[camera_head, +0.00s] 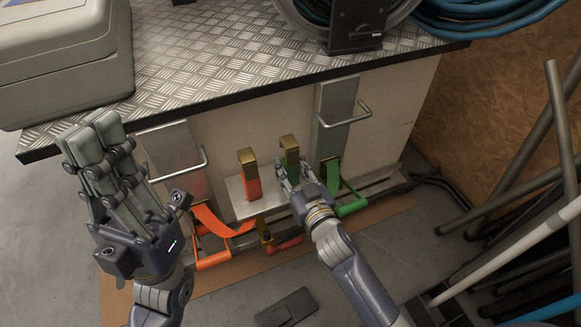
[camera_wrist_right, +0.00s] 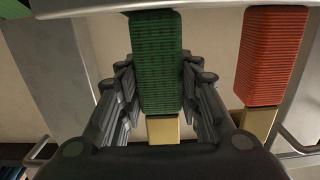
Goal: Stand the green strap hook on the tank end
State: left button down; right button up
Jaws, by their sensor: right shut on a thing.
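The green strap hook (camera_head: 291,160), a green webbing block with a gold hook end on top, is in my right gripper (camera_head: 297,181). In the right wrist view the green block (camera_wrist_right: 155,65) is between the fingers, gold end (camera_wrist_right: 163,129) lowest in the picture. It is upright by the right end of a pale metal plate (camera_head: 238,208); I cannot tell whether its foot touches the plate. An orange strap hook (camera_head: 250,176) with a gold top stands on the plate to its left. My left gripper (camera_head: 140,170) is open and empty, at the left. No tank is clearly identifiable.
Above is a checker-plate top (camera_head: 215,75) with a grey case (camera_head: 62,55) and a hose reel (camera_head: 355,22). Metal brackets with handles (camera_head: 338,103) flank the plate. Orange (camera_head: 213,262) and green (camera_head: 352,207) ratchet straps lie below. Pipes (camera_head: 515,150) lean at right.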

jog(key=o, duration=1.3)
jog(key=shift+f, duration=0.15)
jog(key=shift+c, duration=0.2)
